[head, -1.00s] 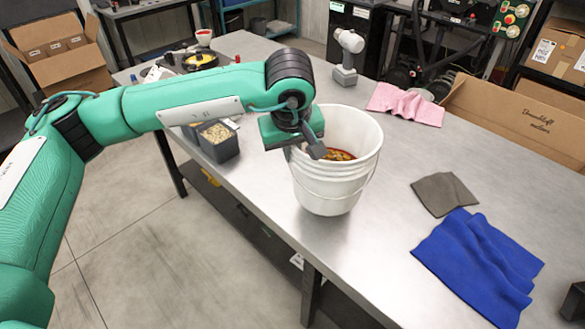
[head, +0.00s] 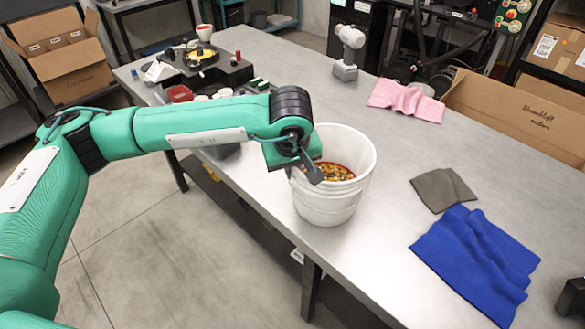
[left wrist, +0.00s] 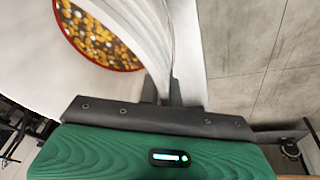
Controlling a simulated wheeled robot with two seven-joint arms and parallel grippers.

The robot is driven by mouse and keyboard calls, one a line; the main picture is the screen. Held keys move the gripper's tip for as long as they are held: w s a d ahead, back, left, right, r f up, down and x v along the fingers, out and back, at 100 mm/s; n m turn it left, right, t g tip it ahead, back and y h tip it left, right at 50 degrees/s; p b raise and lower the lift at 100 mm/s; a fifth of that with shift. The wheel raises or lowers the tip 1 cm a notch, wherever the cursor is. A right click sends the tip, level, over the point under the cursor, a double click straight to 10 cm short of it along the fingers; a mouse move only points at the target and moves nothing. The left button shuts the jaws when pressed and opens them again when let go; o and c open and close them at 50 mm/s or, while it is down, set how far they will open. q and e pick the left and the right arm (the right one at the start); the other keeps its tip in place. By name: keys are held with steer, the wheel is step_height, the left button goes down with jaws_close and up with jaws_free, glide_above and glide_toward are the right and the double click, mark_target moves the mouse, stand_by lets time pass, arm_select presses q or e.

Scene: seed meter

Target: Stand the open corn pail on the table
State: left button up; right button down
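The open white corn pail (head: 330,208) is upright at the table's (head: 400,265) near edge. Yellow and orange corn (head: 338,172) shows inside it. My left gripper (head: 313,173) is at the pail's left rim. In the left wrist view, the left gripper's two fingers (left wrist: 162,90) are closed about the pail's white wall (left wrist: 130,35), with corn (left wrist: 95,40) to the left. The pail's base appears at or very near the tabletop; I cannot tell whether it touches.
A blue cloth (head: 478,262), a grey cloth (head: 442,188) and a pink cloth (head: 408,100) lie right of the pail. A grey-white device (head: 347,55) stands behind. Small parts and a black unit (head: 205,70) occupy the far left. Bare tabletop surrounds the pail's right side.

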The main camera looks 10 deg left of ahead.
arm_select(q)
steer(key=o, duration=0.4)
steer(key=shift+o, duration=0.2)
arm_select(e)
steer(key=shift+w, duration=0.2)
steer(key=shift+s+r, duration=0.1)
